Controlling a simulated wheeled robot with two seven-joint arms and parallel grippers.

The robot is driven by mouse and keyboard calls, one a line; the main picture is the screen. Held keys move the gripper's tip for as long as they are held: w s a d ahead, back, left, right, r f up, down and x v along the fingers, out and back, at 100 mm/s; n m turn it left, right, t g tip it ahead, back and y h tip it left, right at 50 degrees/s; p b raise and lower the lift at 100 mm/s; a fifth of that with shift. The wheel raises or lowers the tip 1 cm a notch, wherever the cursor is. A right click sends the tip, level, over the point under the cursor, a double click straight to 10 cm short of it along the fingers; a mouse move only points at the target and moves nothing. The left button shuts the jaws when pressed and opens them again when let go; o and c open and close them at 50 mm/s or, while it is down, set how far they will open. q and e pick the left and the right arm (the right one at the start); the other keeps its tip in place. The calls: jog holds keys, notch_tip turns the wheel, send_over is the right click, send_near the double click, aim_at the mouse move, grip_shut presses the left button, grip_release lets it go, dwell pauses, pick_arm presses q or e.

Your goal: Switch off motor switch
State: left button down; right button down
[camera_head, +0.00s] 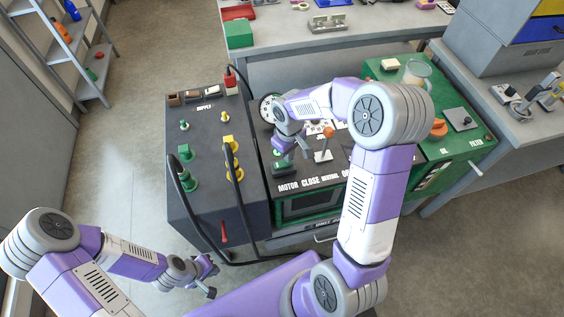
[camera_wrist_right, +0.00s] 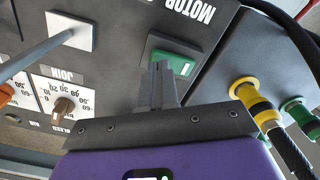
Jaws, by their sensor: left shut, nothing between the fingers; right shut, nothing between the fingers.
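The motor switch (camera_head: 279,176) is a green rocker in a dark frame on the dark panel, above the MOTOR label. In the right wrist view the green switch (camera_wrist_right: 184,66) shows partly behind my fingers. My right gripper (camera_head: 286,158) is shut and empty, with its fingertips at the switch. In the right wrist view the closed fingertips (camera_wrist_right: 160,66) overlap the switch's left part; I cannot tell whether they touch it. My left gripper (camera_head: 208,278) is low at the left, in front of the cart and away from the switch.
An orange-knobbed lever (camera_head: 324,149) stands just right of the switch. The SUPPLY box (camera_head: 209,132) at the left has green and yellow connectors with black hoses. A JOIN dial (camera_wrist_right: 64,106) is on the same panel. A green FILTER unit (camera_head: 457,146) stands at the right.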

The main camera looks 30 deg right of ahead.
jog(key=shift+f+b, duration=0.6)
jog(key=shift+f, duration=0.25)
jog(key=shift+r, duration=0.1)
dwell(0.3)
notch_tip(320, 180, up, 7)
jog(key=p, duration=0.5)
jog(key=shift+p, duration=0.4)
